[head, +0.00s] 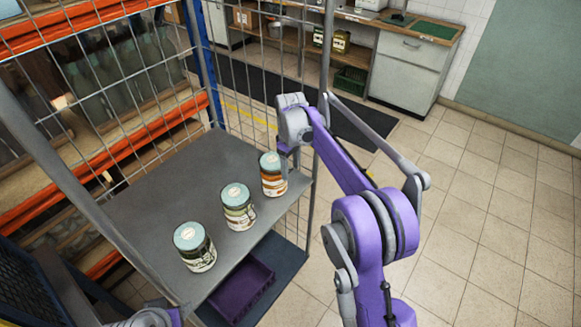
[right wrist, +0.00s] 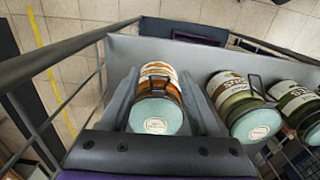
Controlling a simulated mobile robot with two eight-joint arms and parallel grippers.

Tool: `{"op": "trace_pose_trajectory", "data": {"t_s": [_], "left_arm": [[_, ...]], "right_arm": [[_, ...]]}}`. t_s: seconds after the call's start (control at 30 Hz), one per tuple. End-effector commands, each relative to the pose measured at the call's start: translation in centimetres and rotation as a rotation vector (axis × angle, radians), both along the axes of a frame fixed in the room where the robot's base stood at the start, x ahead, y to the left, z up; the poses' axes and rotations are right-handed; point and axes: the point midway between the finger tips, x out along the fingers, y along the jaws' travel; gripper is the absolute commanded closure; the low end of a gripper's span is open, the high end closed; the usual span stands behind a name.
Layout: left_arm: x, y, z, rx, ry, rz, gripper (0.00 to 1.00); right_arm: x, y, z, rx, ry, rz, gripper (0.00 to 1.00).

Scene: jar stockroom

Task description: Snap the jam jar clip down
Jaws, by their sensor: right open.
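Three glass clip jars with pale blue lids stand upright in a row on the grey shelf of a wire cage trolley. The jar with orange contents (head: 272,177) is at the right end in the head view; I take it for the jam jar. It also shows in the right wrist view (right wrist: 156,117), with its dark wire clip (right wrist: 171,80) standing out from its side. My right gripper (head: 281,153) is open, with one finger on each side of this jar. Contact cannot be told. The clip is hidden in the head view. My left gripper is not in view.
The middle jar (head: 238,207) and the dark green jar (head: 195,246) stand to the left of the orange one on the shelf (head: 150,200). Wire mesh (head: 262,85) rises behind. A purple crate (head: 243,288) sits on the lower shelf. Tiled floor (head: 490,220) is clear at right.

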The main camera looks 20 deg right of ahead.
Motion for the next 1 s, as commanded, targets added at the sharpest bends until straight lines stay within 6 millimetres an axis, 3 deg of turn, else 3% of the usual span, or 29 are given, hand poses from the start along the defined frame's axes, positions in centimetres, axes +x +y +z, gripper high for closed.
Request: {"op": "trace_pose_trajectory", "data": {"t_s": [0.07,0.43,1.0], "left_arm": [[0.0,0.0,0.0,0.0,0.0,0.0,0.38],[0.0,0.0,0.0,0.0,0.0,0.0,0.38],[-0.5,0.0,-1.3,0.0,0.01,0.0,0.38]], "right_arm": [[0.0,0.0,0.0,0.0,0.0,0.0,0.38],[0.0,0.0,0.0,0.0,0.0,0.0,1.0],[-0.6,-0.4,-0.5,0.073,-0.085,-0.002,1.0]]}}
